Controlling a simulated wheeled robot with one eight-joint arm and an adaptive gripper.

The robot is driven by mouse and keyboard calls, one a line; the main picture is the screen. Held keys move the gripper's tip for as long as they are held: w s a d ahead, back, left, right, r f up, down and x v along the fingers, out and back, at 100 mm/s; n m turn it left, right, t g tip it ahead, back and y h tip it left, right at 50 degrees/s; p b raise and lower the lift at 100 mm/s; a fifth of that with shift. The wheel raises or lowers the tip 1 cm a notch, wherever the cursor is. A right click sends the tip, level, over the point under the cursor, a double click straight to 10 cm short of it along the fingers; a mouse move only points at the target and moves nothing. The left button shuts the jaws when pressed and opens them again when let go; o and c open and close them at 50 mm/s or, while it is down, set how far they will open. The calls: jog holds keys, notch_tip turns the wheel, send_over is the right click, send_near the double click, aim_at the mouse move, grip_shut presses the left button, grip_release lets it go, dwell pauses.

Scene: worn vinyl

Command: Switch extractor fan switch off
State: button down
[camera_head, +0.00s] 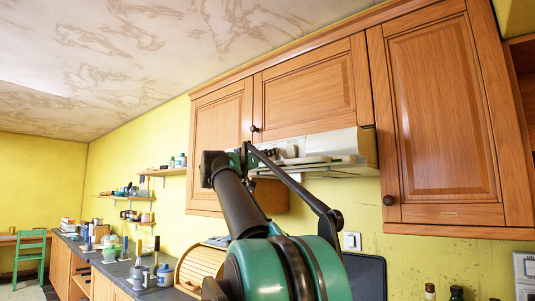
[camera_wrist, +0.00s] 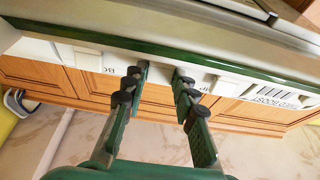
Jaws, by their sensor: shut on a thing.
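The extractor hood (camera_head: 345,146) is a pale, slim unit below the middle wall cabinet in the head view. In the wrist view its white control strip (camera_wrist: 166,70) runs across the picture, with dark lettering partly covered by my fingers. My gripper (camera_wrist: 160,80) has its two green, black-tipped fingers at this strip, a small gap apart, shut on a white part there. This appears to be the extractor fan switch (camera_wrist: 160,71), but its outline and position are hard to make out. In the head view my arm hides the fingertips.
Wooden wall cabinets (camera_head: 440,110) flank the hood and hang above it. Shelves with small items (camera_head: 130,196) are on the yellow wall at left. A worktop (camera_head: 75,245) with jars and tools stands below. A wall switch (camera_head: 352,241) sits under the hood.

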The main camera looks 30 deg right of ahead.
jog(key=c, duration=1.2)
grip_release()
jog(key=v, duration=1.2)
jog(key=shift+f, duration=0.1)
